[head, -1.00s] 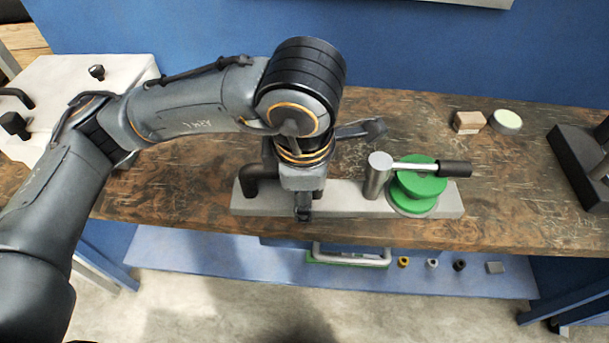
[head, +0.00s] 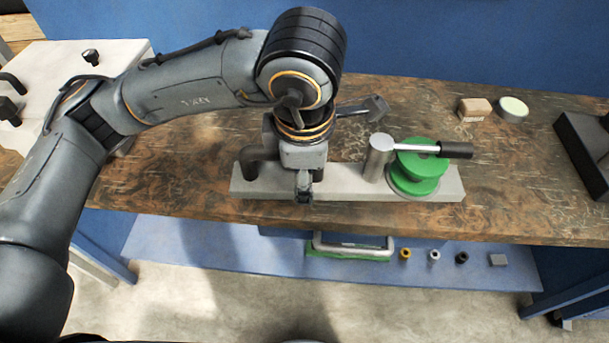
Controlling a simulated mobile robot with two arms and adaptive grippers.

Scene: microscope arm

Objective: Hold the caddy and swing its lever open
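The caddy is a long grey base (head: 342,185) on the wooden bench, with a dark arched handle (head: 252,161) at its left end. A metal post (head: 379,157) stands right of its middle, with a green spool (head: 418,172) beside it. The lever (head: 456,150) runs right from the post top across the spool and ends in a black grip. My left gripper (head: 304,187) points down at the handle, over the left part of the base. The gripper body hides part of the handle, and its finger gap does not show. My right gripper is not in view.
A dark grey piece (head: 363,108) shows behind the caddy. A wooden block (head: 475,109) and a round pale-topped tin (head: 512,109) sit at the back right. A black fixture (head: 585,155) stands at the right edge. Several small parts lie on the blue lower shelf (head: 440,275).

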